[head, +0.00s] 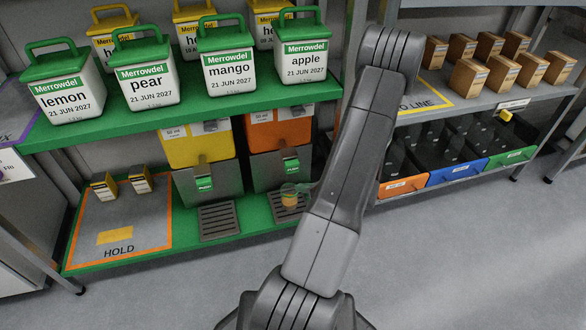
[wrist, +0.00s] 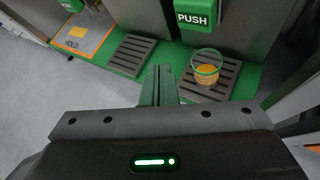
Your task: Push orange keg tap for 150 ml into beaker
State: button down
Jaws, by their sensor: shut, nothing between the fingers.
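The orange keg (head: 277,130) sits on the lower green shelf, with a green PUSH tap (head: 291,165) on the grey stand below it. The PUSH tap shows at the top of the wrist view (wrist: 195,20). A clear beaker (head: 289,198) with orange contents stands upright on the right drip grate; it also shows in the wrist view (wrist: 207,68), with a green rim. My gripper (wrist: 158,72) is shut and empty, left of the beaker and below the tap in the wrist view, apart from the tap. My arm hides most of the gripper in the head view.
A yellow keg (head: 198,143) with its own PUSH tap (head: 204,184) and an empty drip grate (head: 219,221) stands to the left. A HOLD mat (head: 150,216) carries two small boxes. Labelled jugs fill the shelf above. The floor in front is clear.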

aim_at(291, 170)
jog(key=shift+w+a, duration=0.25)
jog(key=shift+w, duration=0.6)
jog(key=shift+w+a, duration=0.3)
jog(key=shift+w, duration=0.5)
jog(key=shift+w+a, duration=0.25)
jog(key=shift+w, duration=0.6)
jog(key=shift+w+a, duration=0.15)
jog(key=shift+w, duration=0.25)
jog(key=shift+w+a, duration=0.2)
jog(key=shift+w, duration=0.45)
dwell(0.8)
dwell(0.3)
jog(key=shift+s+d, duration=0.2)
jog(key=shift+s, duration=0.35)
jog(key=shift+s+d, duration=0.15)
jog(key=shift+s, duration=0.35)
jog(key=shift+s+d+b, duration=0.1)
jog(key=shift+s+d, duration=0.15)
jog(key=shift+s, duration=0.55)
jog(key=shift+s+d+b, duration=0.1)
jog(key=shift+s+d, duration=0.15)
jog(key=shift+s, duration=0.55)
jog(key=shift+s+d+b, duration=0.1)
jog(key=shift+s+d, duration=0.15)
jog(key=shift+s, duration=0.55)
